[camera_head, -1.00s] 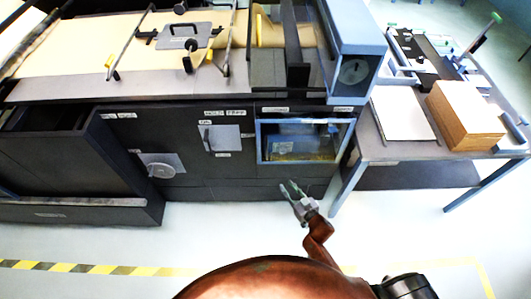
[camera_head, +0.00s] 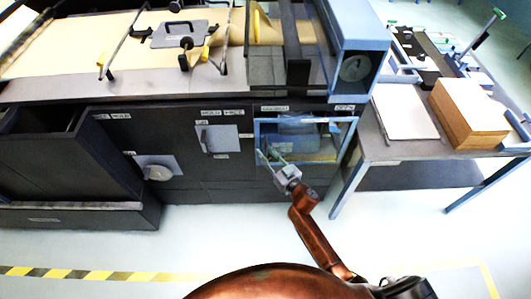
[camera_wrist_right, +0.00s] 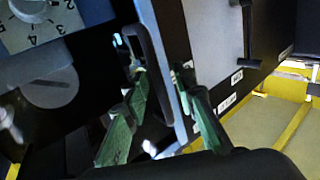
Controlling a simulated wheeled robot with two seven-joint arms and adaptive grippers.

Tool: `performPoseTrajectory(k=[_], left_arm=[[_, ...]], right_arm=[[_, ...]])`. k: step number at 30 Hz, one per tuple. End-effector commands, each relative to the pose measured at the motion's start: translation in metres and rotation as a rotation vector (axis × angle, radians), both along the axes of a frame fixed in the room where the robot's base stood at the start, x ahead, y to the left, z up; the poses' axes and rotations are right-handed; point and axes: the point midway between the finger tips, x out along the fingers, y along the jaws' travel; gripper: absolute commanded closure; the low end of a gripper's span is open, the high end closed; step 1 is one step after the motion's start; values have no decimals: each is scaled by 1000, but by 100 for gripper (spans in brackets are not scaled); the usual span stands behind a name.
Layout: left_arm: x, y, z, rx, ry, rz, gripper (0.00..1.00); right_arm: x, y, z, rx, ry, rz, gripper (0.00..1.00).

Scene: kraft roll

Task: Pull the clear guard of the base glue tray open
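The clear guard (camera_head: 318,157) with its blue frame covers the opening low on the right of the dark machine front in the head view, and it looks closed. My right gripper (camera_head: 270,156) is in front of the left part of the guard. In the right wrist view its two greenish fingers (camera_wrist_right: 155,75) stand apart. A dark looped handle (camera_wrist_right: 151,45) on a blue-edged panel lies between or just ahead of the fingertips; I cannot tell if they touch it. The tray behind the guard is mostly hidden. My left gripper is not in view.
A grey plate with a dark handle (camera_head: 217,139) is left of the guard. A side table (camera_head: 400,147) with a cardboard stack (camera_head: 468,112) stands at the right. The floor in front is clear, with a yellow-black stripe (camera_head: 90,274).

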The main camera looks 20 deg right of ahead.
Motion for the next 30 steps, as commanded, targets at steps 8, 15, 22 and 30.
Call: performPoseTrajectory(k=[8, 15, 22, 30], left_arm=[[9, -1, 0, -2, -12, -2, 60], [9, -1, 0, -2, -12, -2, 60], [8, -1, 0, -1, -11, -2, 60], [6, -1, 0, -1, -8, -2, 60]], right_arm=[[1, 0, 0, 0, 1, 0, 77], [1, 0, 0, 0, 1, 0, 93], [0, 0, 0, 0, 1, 0, 100], [0, 0, 0, 0, 1, 0, 100]])
